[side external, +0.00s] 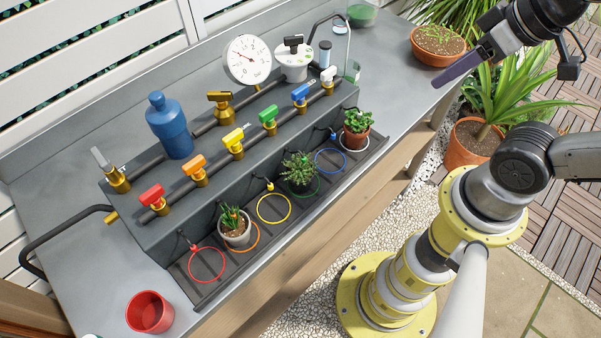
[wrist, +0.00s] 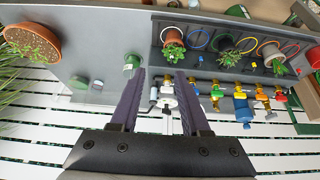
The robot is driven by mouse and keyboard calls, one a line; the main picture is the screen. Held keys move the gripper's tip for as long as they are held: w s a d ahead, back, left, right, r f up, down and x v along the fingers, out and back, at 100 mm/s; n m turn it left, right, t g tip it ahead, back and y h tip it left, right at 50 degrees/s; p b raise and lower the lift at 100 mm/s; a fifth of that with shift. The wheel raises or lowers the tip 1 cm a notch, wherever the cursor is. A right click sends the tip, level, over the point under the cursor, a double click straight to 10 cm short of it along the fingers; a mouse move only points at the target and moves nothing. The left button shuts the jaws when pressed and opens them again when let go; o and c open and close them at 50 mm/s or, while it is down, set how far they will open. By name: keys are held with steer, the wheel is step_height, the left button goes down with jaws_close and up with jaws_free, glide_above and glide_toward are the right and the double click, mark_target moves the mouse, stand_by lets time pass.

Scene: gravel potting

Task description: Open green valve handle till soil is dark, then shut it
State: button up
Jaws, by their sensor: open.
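The green valve handle (side external: 268,116) sits on a brass valve on the front pipe, between the yellow and blue handles, and lies at a similar angle to them. Below it, a bushy potted plant (side external: 299,168) stands at the green ring (side external: 312,188) in the trough. Its foliage hides most of the soil, so I cannot tell the soil's colour. My gripper (side external: 438,84) is high at the right in the side view, well away from the green handle. In the wrist view its two dark fingers (wrist: 161,75) are apart with nothing held between them.
Red (side external: 150,194), orange (side external: 194,162), yellow (side external: 233,136), blue (side external: 300,93) and white (side external: 328,74) handles line the same pipe. A gauge (side external: 248,60), a blue filter (side external: 168,125) and a brass valve stand behind. A red cup (side external: 150,312) is at the front left.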

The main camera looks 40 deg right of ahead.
steer(key=w+a+r+m+g+y, duration=0.25)
steer(key=w+a+r+m, duration=0.5)
steer(key=m, duration=0.65)
steer(key=m+g+y, duration=0.2)
steer(key=m+g, duration=0.1)
steer(key=m, duration=0.1)
glide_above(268, 110)
steer(key=d, duration=0.6)
step_height(268, 110, down, 4)
steer(key=x, duration=1.4)
steer(key=shift+f, duration=0.2)
